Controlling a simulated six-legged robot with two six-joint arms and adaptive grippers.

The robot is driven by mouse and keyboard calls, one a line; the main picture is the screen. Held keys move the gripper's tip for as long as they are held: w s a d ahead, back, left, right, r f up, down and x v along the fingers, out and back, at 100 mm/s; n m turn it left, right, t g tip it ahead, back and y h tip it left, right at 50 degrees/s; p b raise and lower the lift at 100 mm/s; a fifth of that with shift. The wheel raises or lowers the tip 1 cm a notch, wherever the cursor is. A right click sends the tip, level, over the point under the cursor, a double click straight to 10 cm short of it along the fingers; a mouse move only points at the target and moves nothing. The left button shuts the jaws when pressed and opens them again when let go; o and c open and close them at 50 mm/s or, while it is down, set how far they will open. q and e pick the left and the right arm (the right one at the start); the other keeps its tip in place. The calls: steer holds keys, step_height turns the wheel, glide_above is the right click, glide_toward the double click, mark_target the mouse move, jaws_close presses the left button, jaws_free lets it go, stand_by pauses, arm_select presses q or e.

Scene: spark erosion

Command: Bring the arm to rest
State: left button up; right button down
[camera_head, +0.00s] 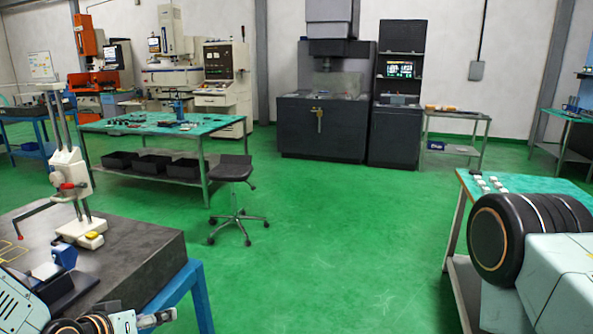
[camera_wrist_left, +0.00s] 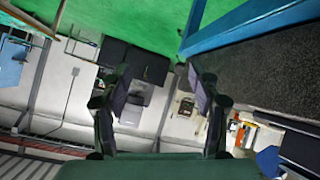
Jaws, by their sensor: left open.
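My left gripper (camera_head: 158,318) shows at the bottom left of the head view, beside the front edge of the dark granite table (camera_head: 150,240). In the left wrist view the two dark fingers of the left gripper (camera_wrist_left: 162,82) stand wide apart, with nothing between them. That view is turned upside down, with the green floor at the top and the granite table's side on the right. My right arm (camera_head: 530,250) fills the lower right of the head view; its gripper is out of sight.
A white height gauge (camera_head: 70,185) stands on the granite table. A dark stool (camera_head: 235,170) stands on the open green floor beside a green-topped bench (camera_head: 150,123). A table with small white parts (camera_head: 490,184) stands at the right, behind my right arm. Dark machines (camera_head: 322,125) line the back wall.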

arm_select(q)
steer(key=s+d+f+g+b, duration=0.2)
steer(key=s+f+g, duration=0.1)
steer(key=s+f, duration=0.5)
steer(key=s+d+f+m+g+y+b, duration=0.1)
steer(key=s+d+f+g+b, duration=0.1)
steer(key=s+f, duration=0.7)
steer(key=s+d+f+g+y+b, duration=0.1)
steer(key=s+f+g+b, duration=0.3)
steer(key=s, duration=1.3)
step_height(320, 180, down, 5)
steer(key=shift+s+d+r+g, duration=0.15)
steer(key=shift+d+g, duration=0.65)
steer(key=shift+d, duration=0.1)
steer(key=shift+s+d+r, duration=0.1)
steer(key=shift+s, duration=0.05)
